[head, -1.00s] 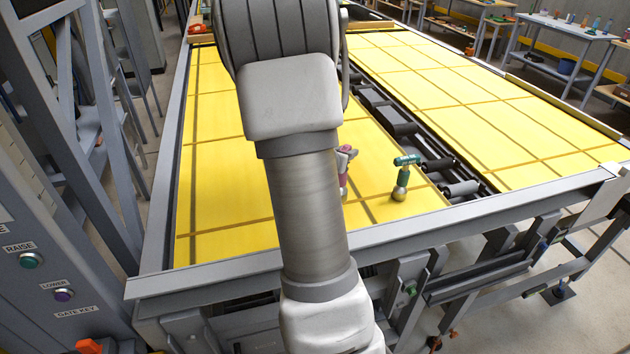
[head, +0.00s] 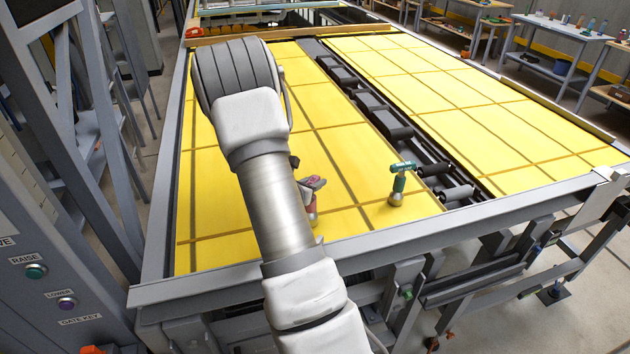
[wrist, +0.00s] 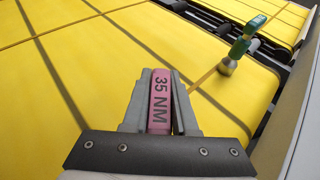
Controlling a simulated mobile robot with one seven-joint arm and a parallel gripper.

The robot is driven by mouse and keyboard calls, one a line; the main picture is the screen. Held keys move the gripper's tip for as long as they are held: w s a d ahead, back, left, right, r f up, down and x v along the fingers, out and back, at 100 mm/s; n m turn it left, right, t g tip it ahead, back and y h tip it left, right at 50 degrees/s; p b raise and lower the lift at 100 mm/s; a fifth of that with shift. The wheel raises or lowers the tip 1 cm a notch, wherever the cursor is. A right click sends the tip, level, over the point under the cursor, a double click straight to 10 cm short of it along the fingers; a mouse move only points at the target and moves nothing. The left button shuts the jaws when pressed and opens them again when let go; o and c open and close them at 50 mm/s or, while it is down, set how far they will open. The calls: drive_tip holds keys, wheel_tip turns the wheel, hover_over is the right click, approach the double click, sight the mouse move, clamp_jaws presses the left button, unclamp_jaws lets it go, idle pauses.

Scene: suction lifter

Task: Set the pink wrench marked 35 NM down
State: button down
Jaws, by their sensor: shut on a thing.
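The pink wrench marked 35 NM (wrist: 160,98) is between the two jaws of my gripper (wrist: 160,95) in the wrist view, its label facing the camera. My gripper is shut on it. In the head view the pink wrench (head: 313,184) shows just right of my arm, over the near part of the yellow bed (head: 345,160). I cannot tell whether the wrench's lower end touches the yellow surface.
A green wrench (head: 401,180) stands upright on a round foot to the right, apart from the pink one; it also shows in the wrist view (wrist: 240,45). A dark roller channel (head: 385,115) splits the bed. A grey frame rail (head: 400,231) edges the front. Yellow surface left is clear.

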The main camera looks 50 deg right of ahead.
drive_tip(key=shift+f, duration=0.1)
drive_tip(key=c, duration=0.7)
unclamp_jaws()
